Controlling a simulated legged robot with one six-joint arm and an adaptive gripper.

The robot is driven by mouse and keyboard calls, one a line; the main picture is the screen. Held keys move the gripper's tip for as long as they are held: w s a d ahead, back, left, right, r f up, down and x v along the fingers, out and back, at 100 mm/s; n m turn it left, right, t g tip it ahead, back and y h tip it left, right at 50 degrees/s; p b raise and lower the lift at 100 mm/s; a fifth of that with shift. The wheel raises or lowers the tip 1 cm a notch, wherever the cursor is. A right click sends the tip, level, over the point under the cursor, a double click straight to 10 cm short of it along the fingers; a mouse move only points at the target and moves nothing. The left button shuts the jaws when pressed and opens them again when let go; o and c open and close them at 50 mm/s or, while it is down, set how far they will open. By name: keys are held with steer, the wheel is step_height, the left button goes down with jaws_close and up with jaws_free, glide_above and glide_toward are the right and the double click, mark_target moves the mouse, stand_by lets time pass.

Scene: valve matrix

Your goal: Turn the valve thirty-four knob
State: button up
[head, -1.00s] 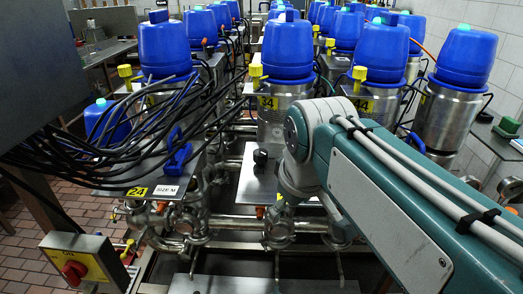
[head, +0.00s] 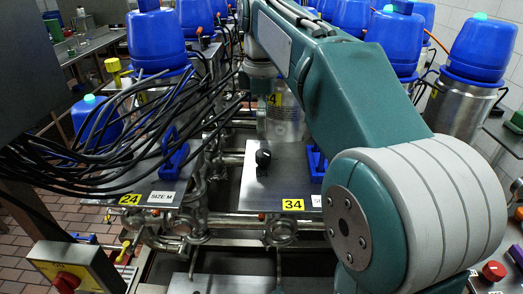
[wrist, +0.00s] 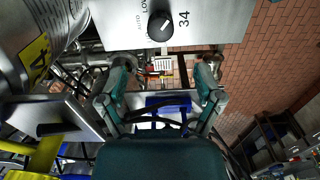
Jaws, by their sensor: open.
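The valve thirty-four knob is a small black knob (head: 263,158) on a grey metal plate (head: 247,185) with a yellow 34 tag (head: 293,205) at its front edge. In the wrist view the knob (wrist: 160,25) shows at the top centre, on a plate printed with 34 and with words beside the knob. My gripper (wrist: 165,68) is open and empty, its two fingers spread left and right below the knob in the picture and apart from it. In the head view my gripper is not visible; my arm covers the right part of the plate.
A similar plate with a yellow 24 tag (head: 131,199) lies to the left, under a bundle of black cables (head: 80,150). Steel canisters with blue tops (head: 158,40) stand behind. A yellow box with a red switch (head: 72,275) is at the lower left. Pipes run below the plates.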

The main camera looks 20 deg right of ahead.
mark_target(262, 153)
step_height(262, 153, down, 9)
steer(key=shift+r, duration=0.1)
stand_by(0.3)
steer(key=c, duration=1.2)
